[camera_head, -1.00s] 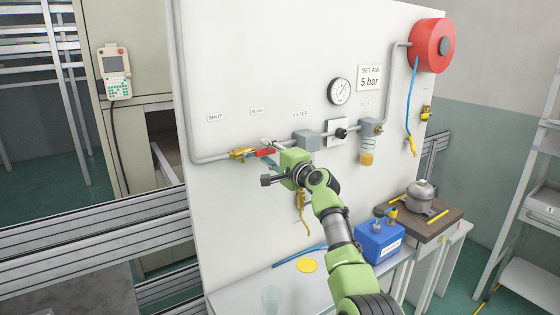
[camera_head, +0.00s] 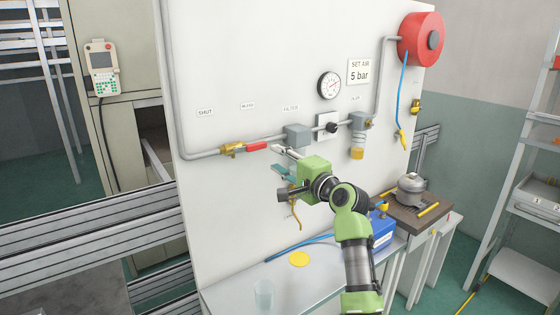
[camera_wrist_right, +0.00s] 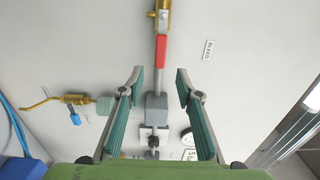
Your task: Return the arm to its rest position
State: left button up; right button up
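My right gripper (camera_head: 279,160) is in front of the white panel (camera_head: 230,60), below and right of the red valve handle (camera_head: 257,146). In the right wrist view its two teal-padded fingers (camera_wrist_right: 158,82) are spread, with nothing between the pads. The red handle also shows in the wrist view (camera_wrist_right: 161,48), beyond the fingertips and apart from them. The handle lies along the pipe beside the brass valve (camera_head: 231,150). My green right arm reaches up from the lower right. My left gripper is not in view.
A grey filter block (camera_head: 298,135), gauge (camera_head: 329,85) and yellow-bottomed bowl (camera_head: 357,152) sit on the panel. Below are a bench (camera_head: 225,296) with a yellow disc (camera_head: 299,259) and clear cup (camera_head: 264,294), and a blue box (camera_head: 381,232).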

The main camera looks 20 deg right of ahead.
dwell(0.5)
jog(key=s+a+f+n+g+h, duration=0.1)
jog(key=s+f+n+g, duration=0.15)
jog(key=s+f, duration=0.6)
jog(key=s+f+n+g+h, duration=0.1)
jog(key=s+f+n+g, duration=0.3)
jog(key=f, duration=0.7)
jog(key=s+a+f+n+g+h, duration=0.1)
jog(key=s+f+n, duration=0.1)
jog(key=s+f, duration=0.6)
jog(key=s+f+n+g+h, duration=0.1)
jog(key=s+f+n+g, duration=0.4)
jog(key=s, duration=1)
jog(key=s+f+n+g+h, duration=0.1)
jog(key=s+f+n, duration=0.35)
jog(key=s, duration=1.15)
notch_tip(320, 180, down, 31)
jog(key=s+m+g+b, duration=0.1)
jog(key=s+g+b, duration=0.1)
jog(key=b, duration=0.1)
jog(key=s+d+f+b, duration=0.1)
jog(key=s+f, duration=0.7)
jog(key=f, duration=0.1)
jog(key=s+d+f+b, duration=0.1)
jog(key=s+d+f, duration=0.1)
jog(key=s+f, duration=0.7)
jog(key=shift+d+f+g+h+b, duration=0.3)
jog(key=shift+f+g+b, duration=0.05)
jog(key=shift+f, duration=0.2)
